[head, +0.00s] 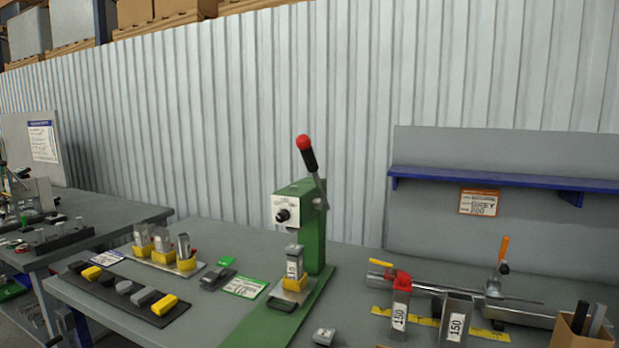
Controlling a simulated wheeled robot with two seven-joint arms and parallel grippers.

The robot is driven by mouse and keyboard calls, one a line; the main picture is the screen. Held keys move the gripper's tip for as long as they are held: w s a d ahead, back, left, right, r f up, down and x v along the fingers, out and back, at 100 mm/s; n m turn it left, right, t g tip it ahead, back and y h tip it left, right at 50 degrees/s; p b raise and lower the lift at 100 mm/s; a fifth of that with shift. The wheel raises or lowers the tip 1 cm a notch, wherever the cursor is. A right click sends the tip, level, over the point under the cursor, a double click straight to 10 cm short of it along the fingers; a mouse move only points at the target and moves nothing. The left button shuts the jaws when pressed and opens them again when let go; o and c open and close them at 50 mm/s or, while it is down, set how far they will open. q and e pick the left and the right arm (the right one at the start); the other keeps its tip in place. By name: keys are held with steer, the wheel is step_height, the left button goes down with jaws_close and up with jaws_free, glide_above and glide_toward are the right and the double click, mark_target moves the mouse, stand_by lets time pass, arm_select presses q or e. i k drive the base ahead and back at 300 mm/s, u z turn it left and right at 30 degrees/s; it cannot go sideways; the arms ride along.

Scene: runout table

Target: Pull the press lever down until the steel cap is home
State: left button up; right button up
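A green press (314,238) stands on the table near the middle of the head view. Its lever (311,160) points up and leans slightly left, with a red ball (303,142) at its tip. Under the press head, a steel piece with a label (293,266) sits upright in a yellow holder (295,283) on the press base. A small steel block (324,336) lies on the table in front of the press; I cannot tell which piece is the steel cap, or how far it is seated. Neither of my grippers shows in the head view.
Left of the press are a black strip with blocks (150,311) and a tray with yellow holders (190,270). At right are a clamp with an orange handle (503,250), labelled steel pieces (456,322) and a cardboard box (570,338). A blue shelf (480,180) is behind.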

mark_target(303, 142)
steer(key=u, duration=1.7)
steer(key=i, duration=0.8)
steer(key=z, duration=2.8)
